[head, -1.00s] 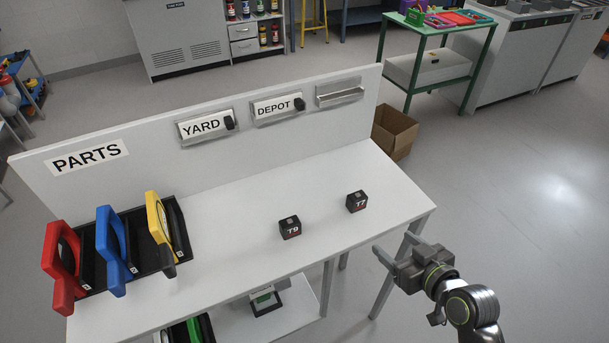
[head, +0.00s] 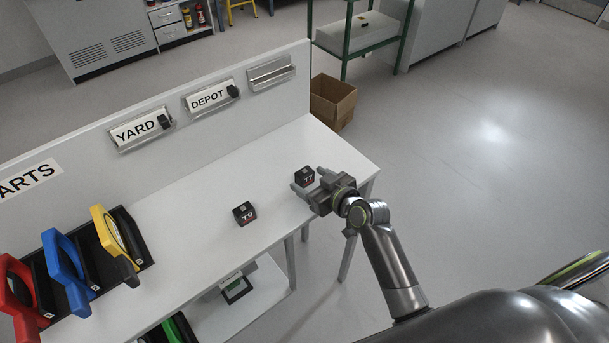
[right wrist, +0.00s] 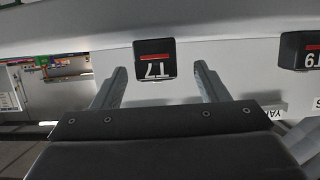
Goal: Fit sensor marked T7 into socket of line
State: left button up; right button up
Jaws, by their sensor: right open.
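The T7 sensor (head: 305,176) is a small black cube with a red band, sitting on the white table near its right end. In the right wrist view the T7 sensor (right wrist: 155,60) shows upside down, ahead of and between the fingertips. My right gripper (head: 309,184) is open, with its fingers reaching toward the T7 cube; I cannot tell whether they touch it. The fingers also show in the right wrist view (right wrist: 158,72). The YARD line socket (head: 163,122) and DEPOT line socket (head: 232,91) are dark fittings beside labels on the back panel. My left gripper is not in view.
A similar T9 cube (head: 244,213) sits left of T7 on the white table (head: 200,190). Red, blue and yellow handled tools (head: 110,235) stand in a black rack at left. An empty metal holder (head: 271,73) is on the panel. A cardboard box (head: 333,100) stands beyond the table.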

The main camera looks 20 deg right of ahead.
aim_at(301, 172)
jog(key=shift+p+x, duration=0.6)
jog(key=shift+x, duration=2.1)
jog(key=shift+w+d+r, duration=0.1)
jog(key=shift+d, duration=0.05)
jog(key=c, duration=1.1)
